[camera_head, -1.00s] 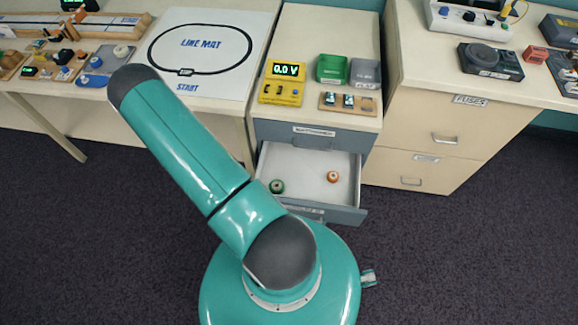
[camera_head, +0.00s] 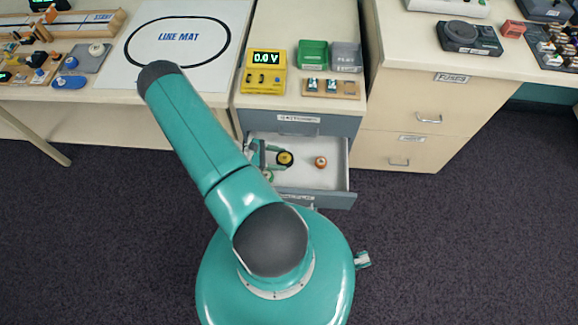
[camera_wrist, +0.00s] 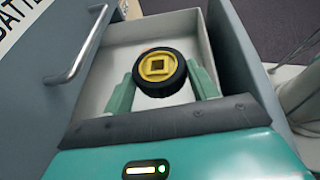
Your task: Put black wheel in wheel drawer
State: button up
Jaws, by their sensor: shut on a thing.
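My gripper (camera_head: 284,157) is shut on the black wheel (camera_wrist: 159,83), which has a yellow hub with a square hole. In the wrist view the green fingers grip it from both sides. In the head view the black wheel (camera_head: 285,158) shows at the fingertips over the open drawer (camera_head: 312,181). An orange wheel (camera_head: 321,162) lies inside on the right. A green wheel (camera_head: 268,176) lies on the left, partly hidden by my arm. In the wrist view the drawer's pale wall (camera_wrist: 188,24) is behind the black wheel. The drawer's front label is mostly hidden.
A closed drawer (camera_head: 325,125) with a handle sits above the open one. A beige drawer unit (camera_head: 430,120) stands at right.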

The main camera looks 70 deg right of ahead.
jog(key=s+f, duration=0.1)
jog(key=f, duration=0.1)
jog(key=s+d+f, duration=0.1)
jog(key=s+f, duration=0.1)
jog(key=shift+d+f, duration=0.15)
jog(key=shift+d, duration=0.05)
jog(key=shift+s+d+f, duration=0.1)
jog(key=shift+s+f, duration=0.05)
jog(key=shift+f, duration=0.8)
jog(key=shift+s+d+f, duration=0.1)
jog(key=shift+f, duration=0.8)
jog(key=shift+f, duration=0.6)
jog(key=o, duration=0.9)
jog(key=shift+o, duration=0.2)
jog(key=shift+r, duration=0.1)
